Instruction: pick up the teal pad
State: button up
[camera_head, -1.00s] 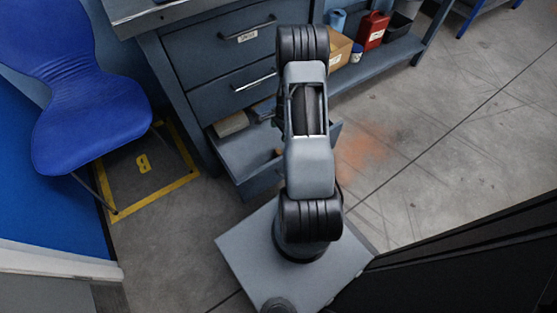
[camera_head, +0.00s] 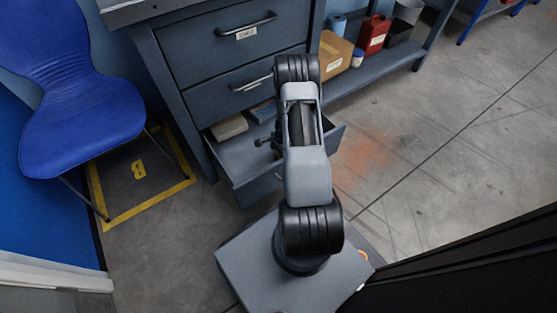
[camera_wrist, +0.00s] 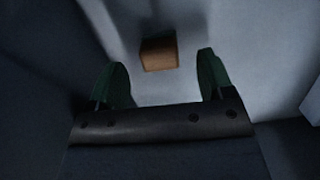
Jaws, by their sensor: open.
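My gripper (camera_wrist: 161,76) is open in the wrist view, with two dark green fingers apart and nothing between them. A brown block (camera_wrist: 158,53) lies on the pale drawer floor just beyond the fingertips. In the head view my arm reaches over the open drawer (camera_head: 262,190), and hides part of its inside. A dark blue flat item (camera_head: 263,111) lies at the back of the drawer, partly hidden by my arm. I cannot tell whether it is the teal pad. No clearly teal pad shows in the wrist view.
A pale beige item (camera_head: 229,127) lies at the drawer's back left. Closed drawers (camera_head: 225,50) stand above. A cardboard box (camera_head: 333,53) and a red container (camera_head: 373,35) sit on the low shelf to the right. A blue chair (camera_head: 80,110) stands left. The floor at right is open.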

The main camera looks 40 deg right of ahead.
aim_at(279, 156)
notch_tip(279, 156, down, 4)
jog(key=shift+a+r+b, duration=0.15)
jog(key=shift+r+b, duration=0.05)
jog(key=shift+b, duration=0.6)
jog(key=c, duration=1)
jog(key=shift+r, duration=0.1)
notch_tip(279, 156, up, 10)
jog(key=p, duration=0.5)
